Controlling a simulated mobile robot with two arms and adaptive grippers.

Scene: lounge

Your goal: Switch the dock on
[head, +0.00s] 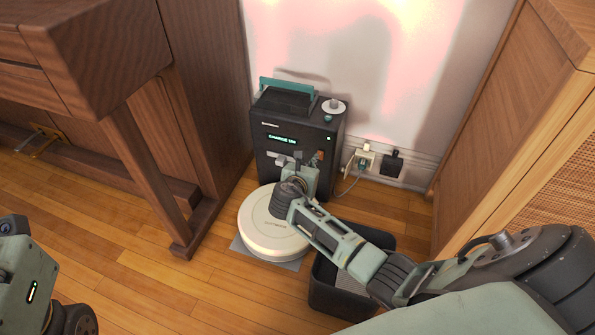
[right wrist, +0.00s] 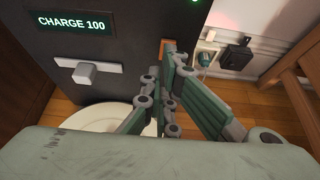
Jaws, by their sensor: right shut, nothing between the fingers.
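The dock (head: 262,155) is a dark upright box against the wall with a lit green display; in the right wrist view the display (right wrist: 73,24) reads CHARGE 100. A small green light (head: 328,138) glows at its upper right. A grey T-shaped handle (right wrist: 97,73) sticks out below the display. A small orange part (right wrist: 168,46) shows on the dock front, partly hidden by my fingers. My right gripper (right wrist: 166,60) is shut and empty, its tips at or very close to that orange part; contact is unclear. Only part of my left arm shows at lower left; its fingers are not visible.
A round white robot vacuum (head: 262,238) sits on a grey pad before the dock. A dark bin (head: 325,290) stands right of it. A wall socket with plugs (head: 392,163) is right of the dock. Wooden furniture (head: 185,120) flanks left, a cabinet (head: 490,130) right.

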